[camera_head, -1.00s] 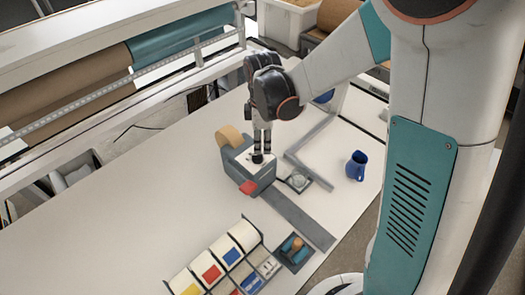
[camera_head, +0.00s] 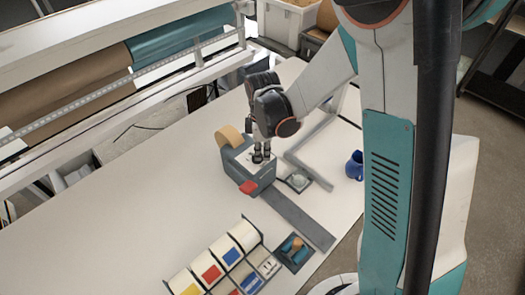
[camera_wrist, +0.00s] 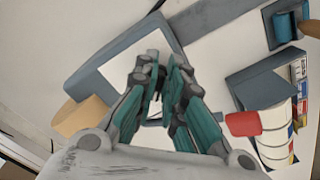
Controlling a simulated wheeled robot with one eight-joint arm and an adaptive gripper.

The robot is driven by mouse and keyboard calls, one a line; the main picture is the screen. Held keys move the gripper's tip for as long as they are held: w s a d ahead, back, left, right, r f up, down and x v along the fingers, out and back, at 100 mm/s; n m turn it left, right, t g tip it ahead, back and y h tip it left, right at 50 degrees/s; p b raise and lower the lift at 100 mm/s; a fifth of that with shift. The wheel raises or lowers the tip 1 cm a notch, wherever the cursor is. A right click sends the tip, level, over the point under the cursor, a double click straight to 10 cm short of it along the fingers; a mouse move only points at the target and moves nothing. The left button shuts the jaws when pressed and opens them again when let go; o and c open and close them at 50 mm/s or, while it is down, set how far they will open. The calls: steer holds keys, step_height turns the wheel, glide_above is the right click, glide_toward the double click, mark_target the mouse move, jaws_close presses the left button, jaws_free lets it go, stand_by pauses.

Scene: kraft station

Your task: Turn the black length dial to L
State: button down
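The dark grey dispenser-like machine (camera_head: 237,168) stands on the white table, with a tan roll (camera_head: 229,136) at its left and a red part (camera_head: 249,187) at its front. My gripper (camera_head: 262,158) points down at the pale plate on its top. In the wrist view, my gripper (camera_wrist: 166,65) has its two fingers over that plate (camera_wrist: 125,68), with a narrow gap between them. The black length dial is hidden or cannot be told from the dark fingertips, so its setting and any contact with it cannot be read.
A labelled rack (camera_head: 212,272) with coloured squares stands in front. A small tray (camera_head: 294,252) holds a teal and orange item. A blue mug (camera_head: 355,166) is at the right. The table's left part is clear.

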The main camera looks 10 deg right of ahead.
stand_by(0.3)
steer(key=m+b, duration=0.2)
steer(key=m, duration=0.1)
steer(key=m+b, duration=0.1)
steer(key=shift+s+a+f+m+b, duration=0.1)
steer(key=shift+s+a+m+b, duration=0.05)
steer(key=shift+s+m+b, duration=0.2)
steer(key=m+b, duration=0.1)
steer(key=m, duration=0.2)
steer(key=m+b, duration=0.1)
steer(key=m, duration=0.1)
steer(key=shift+s+a+m+b, duration=0.2)
steer(key=shift+a+m+b, duration=0.05)
steer(key=shift+a+b, duration=0.1)
steer(key=m, duration=0.1)
steer(key=m+b, duration=0.1)
steer(key=m, duration=0.2)
steer(key=shift+s+a+b, duration=0.1)
steer(key=shift+a+b, duration=0.2)
steer(key=shift+a+m+b, duration=0.2)
steer(key=shift+m+b, duration=0.25)
steer(key=shift+m, duration=1.35)
steer(key=c, duration=1.7)
jaws_free()
steer(key=shift+r, duration=0.25)
